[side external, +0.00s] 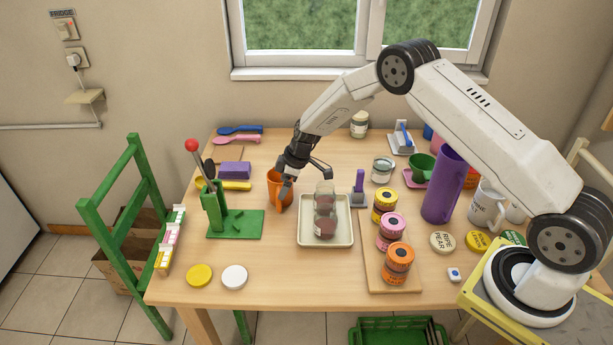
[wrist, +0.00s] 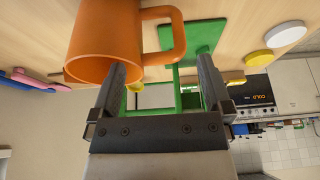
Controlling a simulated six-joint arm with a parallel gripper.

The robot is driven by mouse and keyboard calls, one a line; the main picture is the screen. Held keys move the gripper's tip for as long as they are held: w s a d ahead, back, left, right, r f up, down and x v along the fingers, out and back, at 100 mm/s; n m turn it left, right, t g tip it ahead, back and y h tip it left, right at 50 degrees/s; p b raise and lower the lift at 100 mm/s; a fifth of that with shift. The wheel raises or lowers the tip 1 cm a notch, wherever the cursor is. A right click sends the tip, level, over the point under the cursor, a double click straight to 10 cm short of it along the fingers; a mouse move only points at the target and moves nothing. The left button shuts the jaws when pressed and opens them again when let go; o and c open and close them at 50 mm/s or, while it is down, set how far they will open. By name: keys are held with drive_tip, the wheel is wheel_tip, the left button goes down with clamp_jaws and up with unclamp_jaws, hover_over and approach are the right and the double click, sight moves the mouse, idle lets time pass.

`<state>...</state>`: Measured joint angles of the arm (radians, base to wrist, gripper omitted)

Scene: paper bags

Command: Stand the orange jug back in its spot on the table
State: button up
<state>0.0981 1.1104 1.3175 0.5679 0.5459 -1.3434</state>
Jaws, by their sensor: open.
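The orange jug (side external: 277,197) is on the table, between the green lever stand and the pale tray, and looks about upright. In the wrist view, which is turned over, the jug (wrist: 102,42) is close, its rim toward the picture's bottom. Its handle (wrist: 178,36) reaches across the gap in front of my fingers. My gripper (side external: 286,186) is at the jug, partly covering it in the side view. In the wrist view my gripper (wrist: 161,72) is open, one finger beside the jug's body and the other beyond the handle. I cannot tell if either finger touches it.
A purple block (side external: 235,170) lies behind left. The table's front middle is clear.

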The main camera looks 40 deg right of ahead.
drive_tip(key=v, duration=0.7)
drive_tip(key=shift+r, duration=0.4)
drive_tip(key=shift+s, duration=0.15)
drive_tip(key=s+a+r+m+h, duration=0.1)
drive_tip(key=s+r+m, duration=0.2)
drive_tip(key=s, duration=0.6)
drive_tip(key=s+r+m+h, duration=0.1)
drive_tip(key=s+r+m, duration=0.2)
drive_tip(key=s, duration=0.7)
drive_tip(key=s+a+r+m+h, duration=0.1)
drive_tip(key=s+r+m, duration=0.2)
drive_tip(key=s, duration=0.6)
drive_tip(key=shift+s+a, duration=0.15)
drive_tip(key=shift+a, duration=0.15)
